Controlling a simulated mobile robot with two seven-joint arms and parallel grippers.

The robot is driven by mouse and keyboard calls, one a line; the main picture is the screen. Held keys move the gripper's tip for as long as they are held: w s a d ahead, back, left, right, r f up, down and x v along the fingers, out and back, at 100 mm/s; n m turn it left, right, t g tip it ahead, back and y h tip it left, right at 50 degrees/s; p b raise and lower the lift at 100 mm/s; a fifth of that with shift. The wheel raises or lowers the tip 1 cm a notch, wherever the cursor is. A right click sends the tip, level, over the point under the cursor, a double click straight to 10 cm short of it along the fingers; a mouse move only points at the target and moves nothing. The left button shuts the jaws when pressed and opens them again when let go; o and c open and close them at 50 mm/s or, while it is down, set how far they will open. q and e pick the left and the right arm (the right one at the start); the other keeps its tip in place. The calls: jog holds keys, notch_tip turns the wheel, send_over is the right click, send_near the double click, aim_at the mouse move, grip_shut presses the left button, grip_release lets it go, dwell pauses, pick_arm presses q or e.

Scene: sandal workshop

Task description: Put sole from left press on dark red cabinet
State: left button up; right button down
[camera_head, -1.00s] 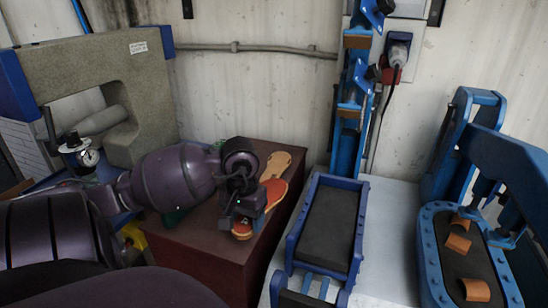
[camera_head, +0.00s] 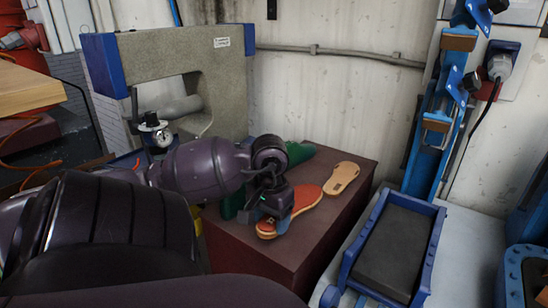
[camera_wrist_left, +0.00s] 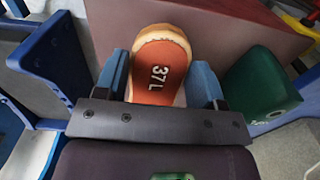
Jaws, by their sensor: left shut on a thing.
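My left gripper (camera_head: 278,206) is shut on an orange-red sole (camera_head: 305,199) with a pale edge. In the left wrist view the sole (camera_wrist_left: 160,75) shows "37 L" and sits between the two blue fingers. In the head view it is over the dark red cabinet (camera_head: 322,216), at or very near its top; I cannot tell if it touches. A tan sole (camera_head: 342,178) lies on the cabinet beside it. My right gripper is not in view.
Green shapes stand on the cabinet, one behind the gripper (camera_head: 299,152) and one at its left (camera_head: 232,204). A grey and blue press (camera_head: 225,85) stands at the left back. A blue frame with a dark pad (camera_head: 397,250) is at the right.

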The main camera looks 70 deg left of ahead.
aim_at(271, 244)
pick_arm(q)
notch_tip(271, 244, down, 2)
jog(key=shift+b, duration=0.45)
jog(key=shift+f+b, duration=0.55)
jog(key=shift+f, duration=0.75)
jog(key=shift+f+b, duration=0.3)
jog(key=shift+f, duration=0.05)
dwell(0.4)
jog(key=o, duration=1)
jog(key=shift+c, duration=0.2)
